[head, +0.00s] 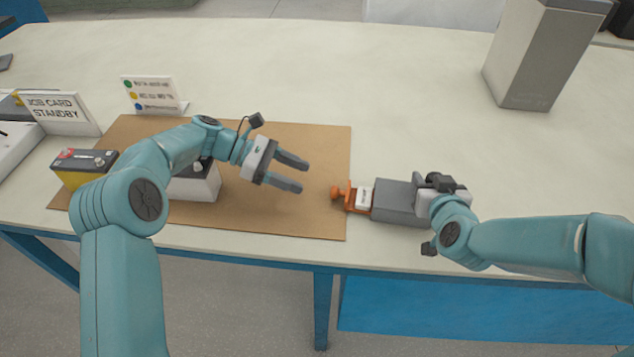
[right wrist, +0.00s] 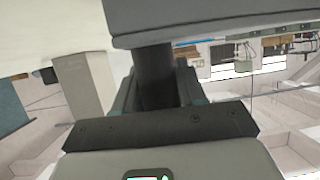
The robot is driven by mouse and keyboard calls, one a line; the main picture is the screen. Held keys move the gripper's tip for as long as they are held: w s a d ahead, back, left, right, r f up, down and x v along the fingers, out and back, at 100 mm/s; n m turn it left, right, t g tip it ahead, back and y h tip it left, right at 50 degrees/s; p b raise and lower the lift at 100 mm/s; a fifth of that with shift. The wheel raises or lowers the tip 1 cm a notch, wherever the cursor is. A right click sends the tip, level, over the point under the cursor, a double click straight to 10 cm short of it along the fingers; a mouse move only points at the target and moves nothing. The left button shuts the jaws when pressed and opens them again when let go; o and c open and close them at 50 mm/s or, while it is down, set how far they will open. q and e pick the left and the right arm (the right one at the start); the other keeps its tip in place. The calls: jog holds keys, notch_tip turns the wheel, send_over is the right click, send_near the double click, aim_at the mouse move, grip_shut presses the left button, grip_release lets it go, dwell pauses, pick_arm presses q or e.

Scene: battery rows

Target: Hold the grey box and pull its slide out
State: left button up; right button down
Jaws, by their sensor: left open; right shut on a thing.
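The grey box (head: 398,203) lies on the table just right of the brown mat, and its grey body fills the top of the right wrist view (right wrist: 220,18). An orange slide (head: 352,197) with a round knob (head: 337,192) shows at its left end, beside a white label. My right gripper (head: 432,200) is shut on the grey box at its right end; its fingertips are partly hidden. My left gripper (head: 290,174) is open and empty above the mat, a little left of the knob and apart from it, with its fingers pointing right.
The brown mat (head: 320,150) carries a yellow-and-black battery (head: 75,170) and a white battery (head: 200,185) partly behind my left arm. A job card sign (head: 60,115) and a colour-dot card (head: 150,93) stand behind. A tall grey block (head: 540,60) stands back right. The table's middle is clear.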

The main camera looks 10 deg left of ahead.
aim_at(327, 197)
pick_arm(q)
jog(key=shift+v, duration=1.9)
jog(key=d+r+y, duration=0.3)
jog(key=r+y, duration=0.1)
jog(key=y, duration=0.1)
jog(key=x, duration=1.1)
jog(key=shift+d, duration=0.3)
